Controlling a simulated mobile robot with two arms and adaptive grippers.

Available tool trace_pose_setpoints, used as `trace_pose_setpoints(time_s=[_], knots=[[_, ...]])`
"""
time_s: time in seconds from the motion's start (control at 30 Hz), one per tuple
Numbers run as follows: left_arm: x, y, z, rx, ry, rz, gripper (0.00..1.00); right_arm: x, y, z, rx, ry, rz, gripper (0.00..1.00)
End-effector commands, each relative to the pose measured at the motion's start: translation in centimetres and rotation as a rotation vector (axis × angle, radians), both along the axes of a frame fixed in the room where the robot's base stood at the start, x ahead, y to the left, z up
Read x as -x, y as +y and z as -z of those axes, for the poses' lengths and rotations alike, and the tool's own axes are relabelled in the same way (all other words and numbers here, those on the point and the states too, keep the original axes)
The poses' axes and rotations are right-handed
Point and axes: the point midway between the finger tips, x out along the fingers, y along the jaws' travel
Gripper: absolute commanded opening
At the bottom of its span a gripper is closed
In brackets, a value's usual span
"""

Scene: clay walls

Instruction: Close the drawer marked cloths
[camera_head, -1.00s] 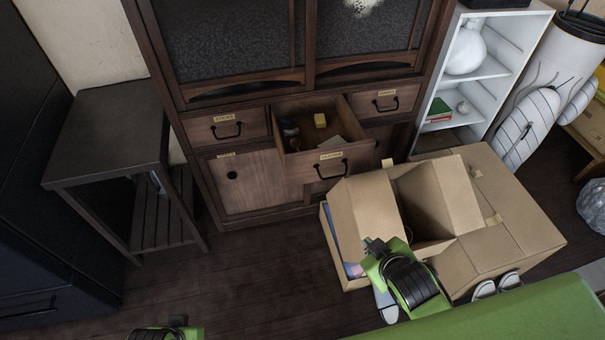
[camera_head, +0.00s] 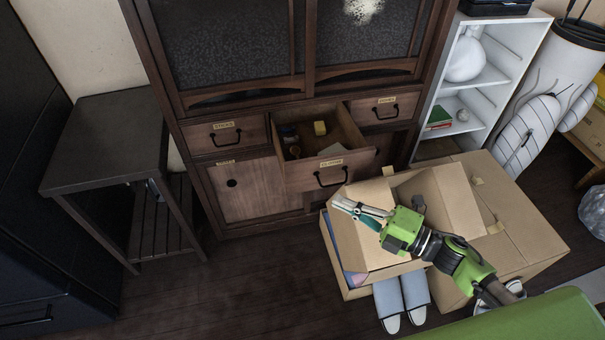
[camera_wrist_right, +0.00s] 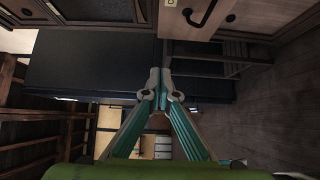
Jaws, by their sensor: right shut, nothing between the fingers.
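The drawer marked cloths (camera_head: 325,177) is the middle one of the cabinet's row, with a label and a dark handle on its front. It is pulled out, and its inside shows a yellow block (camera_head: 320,128) and several small things. My right gripper (camera_head: 340,203) is shut and empty. In the head view it appears just below the drawer front, over the open cardboard box; I cannot tell the gap. The right wrist view shows its fingertips (camera_wrist_right: 160,78) together, with a handled wooden front (camera_wrist_right: 205,14) at the top edge. My left gripper is not in view.
The drawers to the left (camera_head: 226,136) and right (camera_head: 385,111) are shut. Cardboard boxes (camera_head: 520,220) stand in front of the cabinet's right part, close under the open drawer. A dark side table (camera_head: 105,145) stands at left. The floor (camera_head: 230,285) between is clear.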

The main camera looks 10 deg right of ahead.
Motion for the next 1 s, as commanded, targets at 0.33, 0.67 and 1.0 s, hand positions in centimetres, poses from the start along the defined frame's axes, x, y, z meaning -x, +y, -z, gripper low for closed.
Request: trace_pose_setpoints(time_s=[0.33,0.67,1.0], knots=[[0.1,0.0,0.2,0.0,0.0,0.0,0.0,-3.1,3.5,-0.2,0.001,-0.01,-0.014,0.0],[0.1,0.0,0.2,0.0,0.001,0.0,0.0,-8.1,7.4,-0.1,0.003,-0.008,-0.01,0.0],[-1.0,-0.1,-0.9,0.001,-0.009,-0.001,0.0,-10.6,7.5,0.0,0.003,-0.004,-0.012,0.0]])
